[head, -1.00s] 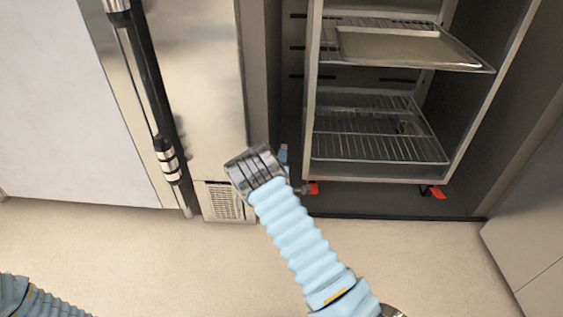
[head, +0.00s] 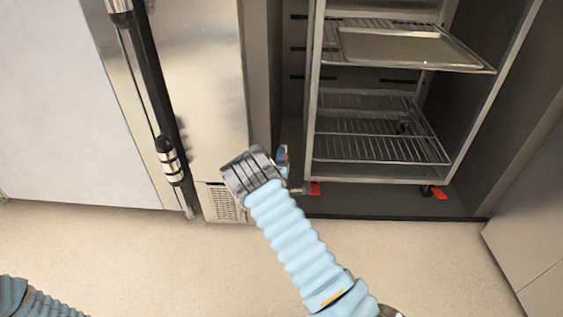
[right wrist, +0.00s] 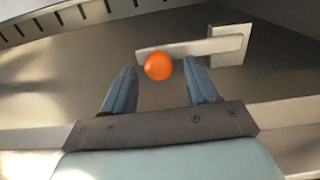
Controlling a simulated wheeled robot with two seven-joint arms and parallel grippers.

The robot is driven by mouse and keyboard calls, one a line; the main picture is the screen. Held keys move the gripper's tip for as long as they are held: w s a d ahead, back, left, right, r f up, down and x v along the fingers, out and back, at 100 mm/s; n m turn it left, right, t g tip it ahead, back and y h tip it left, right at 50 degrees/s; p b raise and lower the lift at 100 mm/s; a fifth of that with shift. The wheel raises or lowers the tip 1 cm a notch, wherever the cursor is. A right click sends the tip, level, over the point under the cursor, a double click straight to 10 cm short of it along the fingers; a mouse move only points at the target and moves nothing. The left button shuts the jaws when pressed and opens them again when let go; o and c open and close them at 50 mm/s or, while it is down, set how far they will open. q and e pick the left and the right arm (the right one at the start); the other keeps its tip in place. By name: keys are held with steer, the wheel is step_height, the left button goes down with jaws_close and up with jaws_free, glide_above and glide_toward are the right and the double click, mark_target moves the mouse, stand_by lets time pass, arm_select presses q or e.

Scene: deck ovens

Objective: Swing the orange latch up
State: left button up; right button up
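The orange latch shows in the right wrist view as a round orange knob (right wrist: 158,66) on a flat pale metal bar (right wrist: 190,48). The bar lies nearly level and joins a square plate (right wrist: 230,44) at the right. My right gripper (right wrist: 156,82) is open, with one blue finger on each side of the knob. I cannot tell if either finger touches it. In the head view my right gripper (head: 283,158) is low beside the open cabinet, partly hidden by its own wrist; I cannot make out the latch there. My left gripper is out of view.
A wheeled rack (head: 312,110) with wire shelves and a tray (head: 400,46) stands inside the open cabinet, with red tabs (head: 439,192) at its feet. A steel door with a long black handle (head: 148,90) is to the left. The floor (head: 150,260) in front is clear.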

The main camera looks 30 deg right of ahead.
steer(key=shift+s, duration=0.1)
steer(key=p+v, duration=0.2)
steer(key=v, duration=1.1)
steer(key=shift+s+a, duration=0.2)
steer(key=shift+a, duration=0.05)
steer(key=shift+f, duration=0.1)
steer(key=s+a+f+m+g+y, duration=0.4)
steer(key=s+f+m+g, duration=0.1)
steer(key=s+f, duration=0.25)
steer(key=s+a+f+m+g+y, duration=0.35)
steer(key=s+f+g, duration=0.2)
steer(key=f, duration=0.35)
steer(key=s+a+r+m+g+y, duration=0.2)
steer(key=s+a+m+g+y, duration=0.25)
steer(key=s+a, duration=0.55)
step_height(320, 180, up, 14)
steer(key=s+a+y+p, duration=0.1)
steer(key=p, duration=1.2)
steer(key=shift+a+m+p, duration=0.25)
steer(key=shift+m+p, duration=0.05)
steer(key=shift+p, duration=0.05)
